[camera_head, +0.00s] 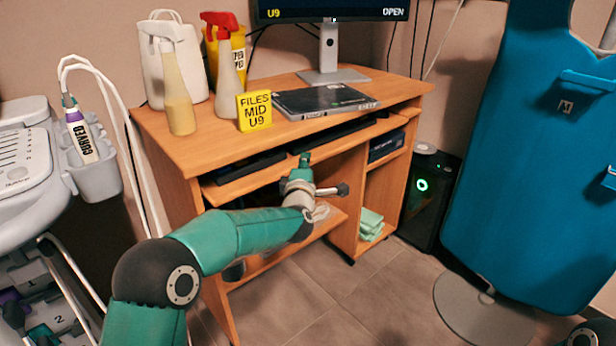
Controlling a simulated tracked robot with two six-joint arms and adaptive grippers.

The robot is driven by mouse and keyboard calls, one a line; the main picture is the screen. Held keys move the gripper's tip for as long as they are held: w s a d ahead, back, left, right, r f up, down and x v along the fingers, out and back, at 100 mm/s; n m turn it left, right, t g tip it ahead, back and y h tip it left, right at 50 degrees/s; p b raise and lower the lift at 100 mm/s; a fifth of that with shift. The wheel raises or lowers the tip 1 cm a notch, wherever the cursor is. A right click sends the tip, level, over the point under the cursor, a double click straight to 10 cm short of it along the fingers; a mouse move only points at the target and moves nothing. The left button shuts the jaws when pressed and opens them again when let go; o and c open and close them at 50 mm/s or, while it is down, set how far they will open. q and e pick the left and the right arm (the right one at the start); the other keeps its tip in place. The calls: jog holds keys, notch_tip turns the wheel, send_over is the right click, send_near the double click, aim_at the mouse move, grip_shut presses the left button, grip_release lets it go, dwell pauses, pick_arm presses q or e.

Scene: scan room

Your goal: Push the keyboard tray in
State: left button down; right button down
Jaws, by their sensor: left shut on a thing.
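The wooden keyboard tray (234,190) is under the desk top (200,150), sticking out a little past its front edge. A dark keyboard (335,133) lies on it, partly hidden under the desk top. My left gripper (304,160) is at the middle of the tray's front edge, shut on the tray. My own arm and wrist hide part of the tray front and the space below. My right gripper is not in view.
On the desk stand spray bottles (178,95), a yellow files sign (254,111), a dark flat case (325,101) and a monitor (329,50). A white cart (25,165) is at left. A black computer tower (425,205) and blue apron (540,170) are at right.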

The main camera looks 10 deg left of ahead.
pick_arm(q)
jog(key=shift+w+a+f, duration=0.2)
jog(key=shift+w+a, duration=0.15)
jog(key=shift+a, duration=0.2)
jog(key=shift+w+a+f, duration=0.15)
jog(key=shift+w+a, duration=0.15)
jog(key=shift+a, duration=0.2)
jog(key=shift+r, duration=0.1)
jog(key=shift+a, duration=0.1)
jog(key=c, duration=1.1)
grip_release()
jog(key=shift+r, duration=0.1)
jog(key=shift+s, duration=0.1)
jog(key=shift+s, duration=0.2)
jog(key=s, duration=0.3)
jog(key=s+d, duration=0.1)
jog(key=s, duration=0.7)
jog(key=shift+s+d, duration=0.2)
jog(key=shift+d, duration=0.05)
